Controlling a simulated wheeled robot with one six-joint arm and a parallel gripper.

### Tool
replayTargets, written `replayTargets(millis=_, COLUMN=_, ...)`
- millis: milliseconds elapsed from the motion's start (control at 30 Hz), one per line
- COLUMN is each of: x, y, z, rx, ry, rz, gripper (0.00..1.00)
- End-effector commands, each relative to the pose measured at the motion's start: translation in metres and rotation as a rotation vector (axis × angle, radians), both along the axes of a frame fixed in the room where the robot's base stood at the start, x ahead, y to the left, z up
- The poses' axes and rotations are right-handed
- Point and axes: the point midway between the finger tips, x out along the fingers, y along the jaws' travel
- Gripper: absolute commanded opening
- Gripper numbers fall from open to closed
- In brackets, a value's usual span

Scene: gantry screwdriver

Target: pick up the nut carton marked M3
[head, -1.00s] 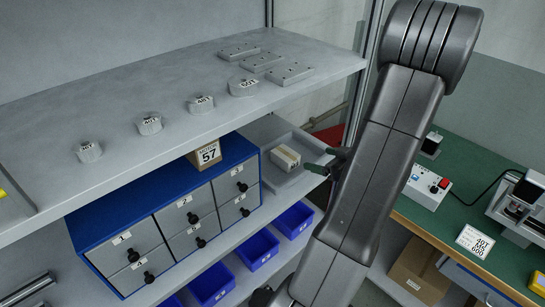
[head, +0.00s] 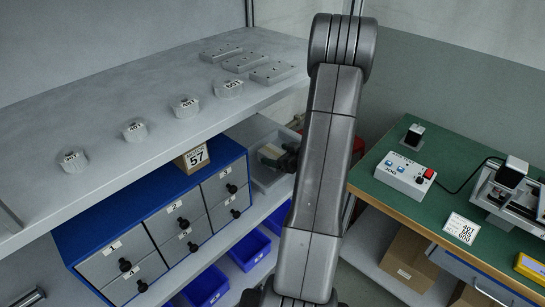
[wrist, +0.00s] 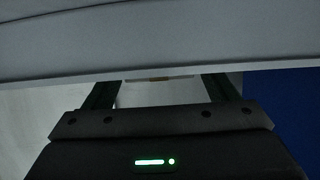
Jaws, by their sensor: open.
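A small pale carton (head: 270,151) lies in the grey tray (head: 258,185) to the right of the blue drawer cabinet. No M3 mark can be read on it. My gripper (head: 273,158) is at the tray, its dark fingers right by the carton and partly covering it. In the wrist view my gripper (wrist: 160,82) is open, with its two fingers set wide apart.
The upper shelf (head: 120,95) hangs over the tray, close to my gripper. A box marked 57 (head: 195,159) stands on the blue drawer cabinet (head: 130,200). Blue bins (head: 249,249) sit below. A green bench (head: 450,170) with a control box (head: 405,175) is at right.

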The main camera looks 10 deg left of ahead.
Motion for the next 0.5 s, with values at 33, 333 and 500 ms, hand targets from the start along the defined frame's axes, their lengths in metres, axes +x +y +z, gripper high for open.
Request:
replayTargets(millis=33, x=0.0015, y=0.0034, z=-0.0012, rx=0.0, ry=0.0, rz=0.002, gripper=0.8)
replayTargets(millis=333, x=0.0029, y=0.0046, z=-0.0025, rx=0.0, ry=0.0, rz=-0.001, gripper=0.76)
replayTargets(millis=500, x=0.0029, y=0.0046, z=-0.0024, rx=0.001, ry=0.001, rz=0.0, gripper=0.43)
